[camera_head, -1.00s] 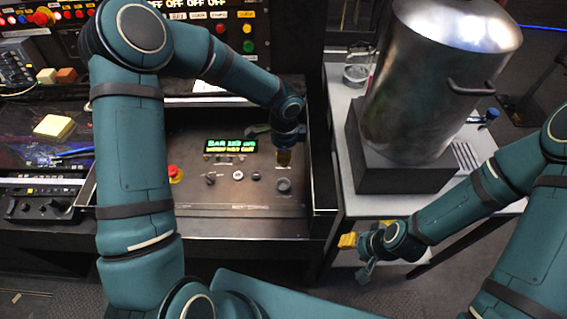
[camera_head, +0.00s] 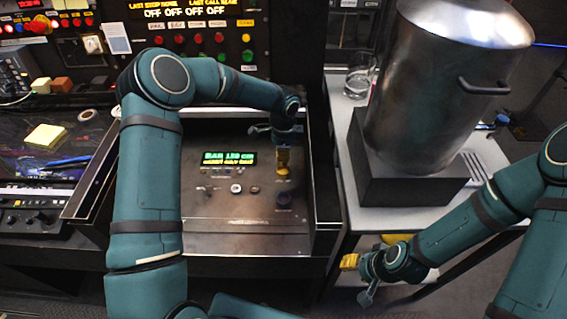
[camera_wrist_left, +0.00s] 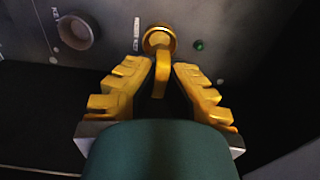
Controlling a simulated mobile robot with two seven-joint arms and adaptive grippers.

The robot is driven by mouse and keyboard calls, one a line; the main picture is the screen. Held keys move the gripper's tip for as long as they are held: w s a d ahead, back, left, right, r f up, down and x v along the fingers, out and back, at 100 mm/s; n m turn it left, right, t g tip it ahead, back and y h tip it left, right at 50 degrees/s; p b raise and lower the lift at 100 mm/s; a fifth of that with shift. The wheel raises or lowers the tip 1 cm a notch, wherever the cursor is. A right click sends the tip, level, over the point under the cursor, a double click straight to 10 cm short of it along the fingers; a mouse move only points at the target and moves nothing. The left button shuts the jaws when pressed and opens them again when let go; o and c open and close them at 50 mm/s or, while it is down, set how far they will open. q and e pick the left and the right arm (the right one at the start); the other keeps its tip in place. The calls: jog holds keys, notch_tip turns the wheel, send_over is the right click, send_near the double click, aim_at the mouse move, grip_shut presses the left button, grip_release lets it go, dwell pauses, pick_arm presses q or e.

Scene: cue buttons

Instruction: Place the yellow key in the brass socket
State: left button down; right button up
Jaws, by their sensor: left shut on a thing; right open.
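The yellow key (camera_wrist_left: 160,84) stands between the yellow fingers of my left gripper (camera_wrist_left: 163,68), which is shut on it. The key's far end meets the round brass socket (camera_wrist_left: 158,38) in the left wrist view; I cannot tell how deep it sits. In the head view my left gripper (camera_head: 283,160) is over the right side of the sloped control panel (camera_head: 215,212), and its fingers mostly hide the key. My right gripper (camera_head: 349,262) is open and empty, low beside the white table.
A dark round socket (camera_wrist_left: 76,32) lies left of the brass one, and a small green light (camera_wrist_left: 199,45) to its right. A large metal pot (camera_head: 435,90) stands on a dark block (camera_head: 410,182) on the white table (camera_head: 375,217). An upright button panel (camera_head: 205,45) is behind.

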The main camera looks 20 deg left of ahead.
pick_arm(q)
jog(key=shift+f+b, duration=0.4)
jog(key=shift+f, duration=1.35)
jog(key=shift+f, duration=0.15)
jog(key=c, duration=1.1)
grip_release()
jog(key=shift+c, duration=0.2)
notch_tip(320, 180, up, 12)
jog(key=shift+r+p, duration=0.15)
jog(key=shift+p, duration=1.1)
